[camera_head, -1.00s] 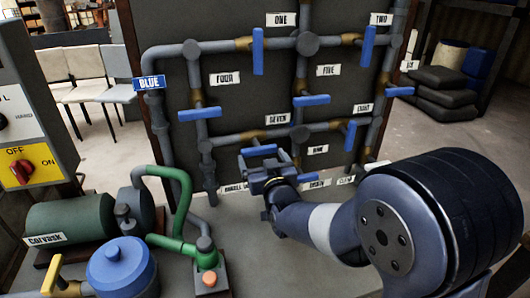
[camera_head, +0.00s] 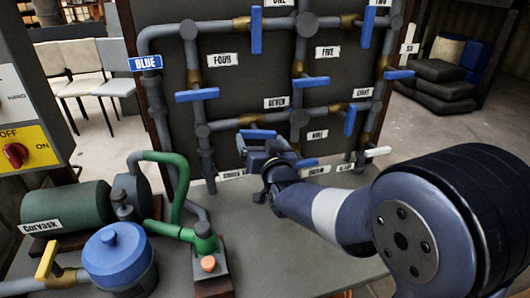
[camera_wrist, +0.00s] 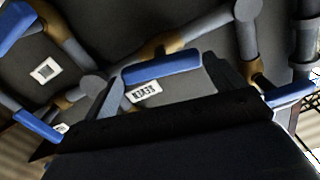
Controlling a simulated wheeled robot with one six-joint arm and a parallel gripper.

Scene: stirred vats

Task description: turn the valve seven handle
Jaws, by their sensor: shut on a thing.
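The valve seven handle (camera_head: 258,134) is a blue bar lying level on the pipe panel, below and left of the SEVEN label (camera_head: 276,102). My gripper (camera_head: 264,146) is at this handle, just in front of and below it, and is shut on it. In the wrist view the blue handle (camera_wrist: 160,66) lies between my dark fingers (camera_wrist: 160,84), beside the upside-down SEVEN label (camera_wrist: 143,92). The exact contact with the fingers is hard to see. The handle's stem is partly hidden.
Other blue handles are close by, such as the one under FOUR (camera_head: 197,95) and the one by EIGHT (camera_head: 350,121). A white handle (camera_head: 378,152) sticks out at lower right. A blue-lidded pot (camera_head: 118,254), green pump pipework (camera_head: 202,238) and a green tank (camera_head: 66,218) stand at lower left.

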